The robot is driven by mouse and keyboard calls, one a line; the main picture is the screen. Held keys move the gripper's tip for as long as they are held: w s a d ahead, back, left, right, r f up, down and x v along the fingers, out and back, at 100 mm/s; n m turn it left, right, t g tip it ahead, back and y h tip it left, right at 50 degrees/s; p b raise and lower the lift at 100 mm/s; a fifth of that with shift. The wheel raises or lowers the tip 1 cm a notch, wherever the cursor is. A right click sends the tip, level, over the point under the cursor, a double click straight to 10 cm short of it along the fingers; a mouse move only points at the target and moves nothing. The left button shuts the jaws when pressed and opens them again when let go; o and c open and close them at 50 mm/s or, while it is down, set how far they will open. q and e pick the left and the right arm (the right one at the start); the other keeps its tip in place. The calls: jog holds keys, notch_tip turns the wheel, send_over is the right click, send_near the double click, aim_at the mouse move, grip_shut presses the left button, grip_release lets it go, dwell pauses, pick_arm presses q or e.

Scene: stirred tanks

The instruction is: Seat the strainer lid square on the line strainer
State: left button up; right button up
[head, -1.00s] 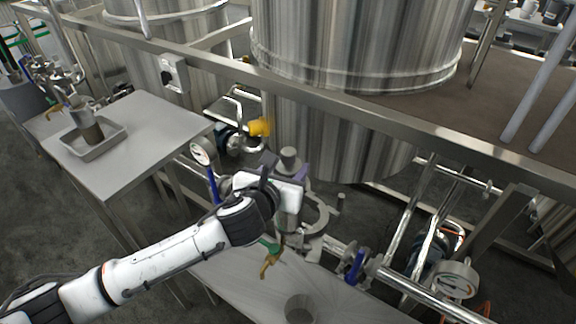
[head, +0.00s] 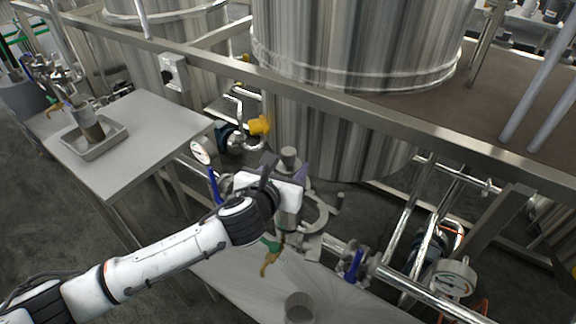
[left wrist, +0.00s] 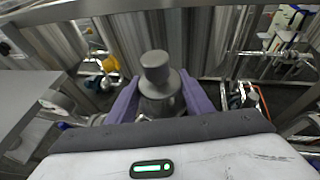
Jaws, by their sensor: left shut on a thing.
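The grey strainer lid, with a round knob on top (head: 289,154), is between the fingers of my left gripper (head: 285,168). In the left wrist view the lid (left wrist: 156,67) stands between the two purple fingers, which are shut on it. The line strainer (head: 287,217) is on the pipe below and is partly covered by my gripper and wrist. The lid's lower edge is hidden, so I cannot tell whether it touches the strainer or sits square. My right gripper is in neither view.
A metal bench (head: 160,120) at left holds a tray (head: 70,147) with a cylindrical part in it. A blue-handled valve (head: 353,263) and a gauge (head: 454,279) are on the pipe to the right. A steel rail (head: 350,110) crosses behind my gripper. A cup (head: 299,307) stands in front.

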aim_at(288, 176)
pick_arm(q)
jog(key=shift+r, duration=0.1)
dwell(0.3)
jog(key=shift+p, duration=0.45)
jog(key=shift+f+b, duration=0.55)
jog(key=shift+f, duration=1.05)
jog(key=o, duration=1.4)
jog(key=shift+f, duration=0.15)
jog(key=shift+s, duration=0.15)
jog(key=v, duration=1)
jog(key=shift+r+p, duration=0.2)
jog(key=shift+p, duration=0.1)
